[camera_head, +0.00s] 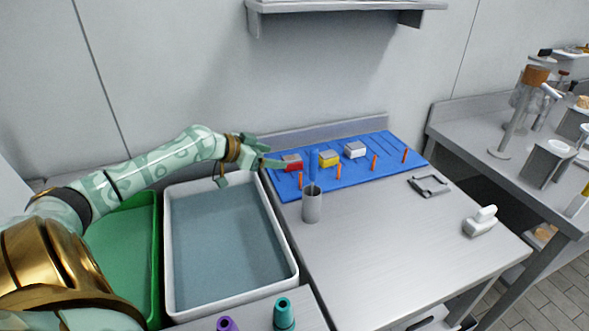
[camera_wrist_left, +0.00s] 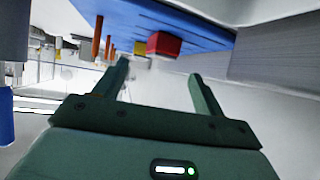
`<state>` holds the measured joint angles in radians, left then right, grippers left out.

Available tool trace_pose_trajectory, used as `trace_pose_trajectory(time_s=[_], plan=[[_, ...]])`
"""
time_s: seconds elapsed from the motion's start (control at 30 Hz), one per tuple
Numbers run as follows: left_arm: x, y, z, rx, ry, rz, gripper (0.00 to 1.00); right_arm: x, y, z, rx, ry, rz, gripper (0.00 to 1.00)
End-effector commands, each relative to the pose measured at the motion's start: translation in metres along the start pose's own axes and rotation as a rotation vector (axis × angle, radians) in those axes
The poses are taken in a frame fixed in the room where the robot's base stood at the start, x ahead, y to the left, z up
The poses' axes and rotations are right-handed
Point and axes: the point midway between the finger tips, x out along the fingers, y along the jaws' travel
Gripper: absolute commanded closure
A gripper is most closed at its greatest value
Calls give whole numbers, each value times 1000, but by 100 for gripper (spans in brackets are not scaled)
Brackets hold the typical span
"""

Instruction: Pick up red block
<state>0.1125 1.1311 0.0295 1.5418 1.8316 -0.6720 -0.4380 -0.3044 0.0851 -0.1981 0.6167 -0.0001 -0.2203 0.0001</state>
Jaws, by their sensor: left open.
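My right gripper is in neither view.
A yellow block (camera_head: 329,158) and a white block (camera_head: 355,149) sit right of the red one. Several orange pegs (camera_head: 338,172) stand along the board's front. A grey cup (camera_head: 312,206) stands before it. A white-rimmed water basin (camera_head: 167,250) lies left. The front bench is mostly clear.

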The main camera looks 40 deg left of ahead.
Motion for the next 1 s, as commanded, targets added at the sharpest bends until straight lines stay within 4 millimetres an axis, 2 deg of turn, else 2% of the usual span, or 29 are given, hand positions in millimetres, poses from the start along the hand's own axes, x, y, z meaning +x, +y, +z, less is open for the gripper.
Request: trace_pose_trajectory(time_s=[0.1, 0.27, 0.5, 0.6, 0.87, 0.97, 1.0], plan=[[14, 0, 0, -1, 2, 1, 30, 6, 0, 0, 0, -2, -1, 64], [22, 0, 0, 1, 0, 1, 30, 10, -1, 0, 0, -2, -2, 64], [58, -2, 6, -2, 1, 2, 30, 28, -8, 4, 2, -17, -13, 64], [67, -2, 4, -1, 1, 1, 30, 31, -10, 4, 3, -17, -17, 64], [69, -2, 2, 1, 0, 1, 30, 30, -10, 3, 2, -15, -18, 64], [69, -2, 2, 1, 1, 1, 55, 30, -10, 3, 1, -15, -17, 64], [69, -2, 2, 1, 1, 1, 66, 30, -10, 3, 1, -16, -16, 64]])
